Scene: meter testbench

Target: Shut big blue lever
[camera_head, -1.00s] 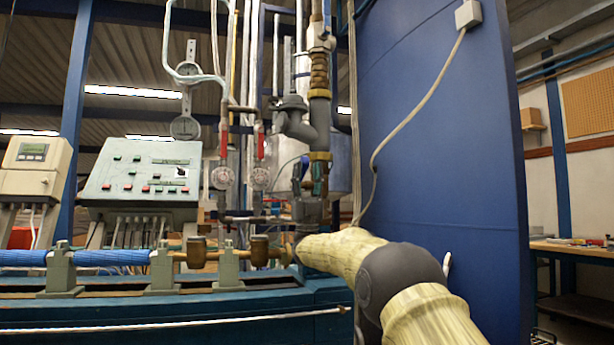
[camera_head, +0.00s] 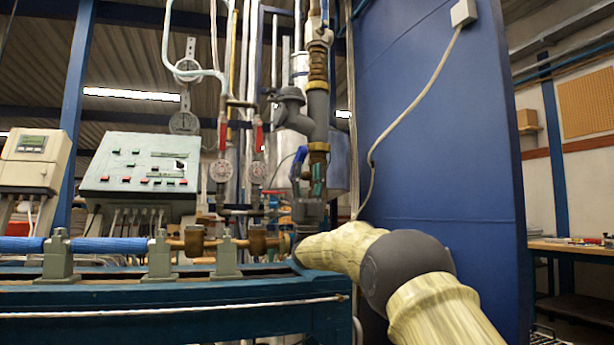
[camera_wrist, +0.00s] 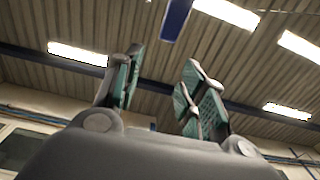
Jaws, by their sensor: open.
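The big blue lever (camera_head: 299,157) hangs on the vertical pipe assembly in the middle of the head view, tilted beside the pipe. My gripper (camera_head: 317,174) points upward just below and to the right of it, with teal finger pads showing in front of the pipe. In the wrist view my gripper (camera_wrist: 163,60) is open, with nothing between its fingers. A blue bar at the top edge of that view (camera_wrist: 176,18) looks like the lever, apart from the fingers. I cannot tell the depth gap between fingers and lever.
A large blue panel (camera_head: 430,150) stands close on the right, with a cable on it. Gauges and red-handled valves (camera_head: 222,135) are left of the pipe. A control box (camera_head: 140,172) and the bench (camera_head: 170,310) with a horizontal pipe lie left and below.

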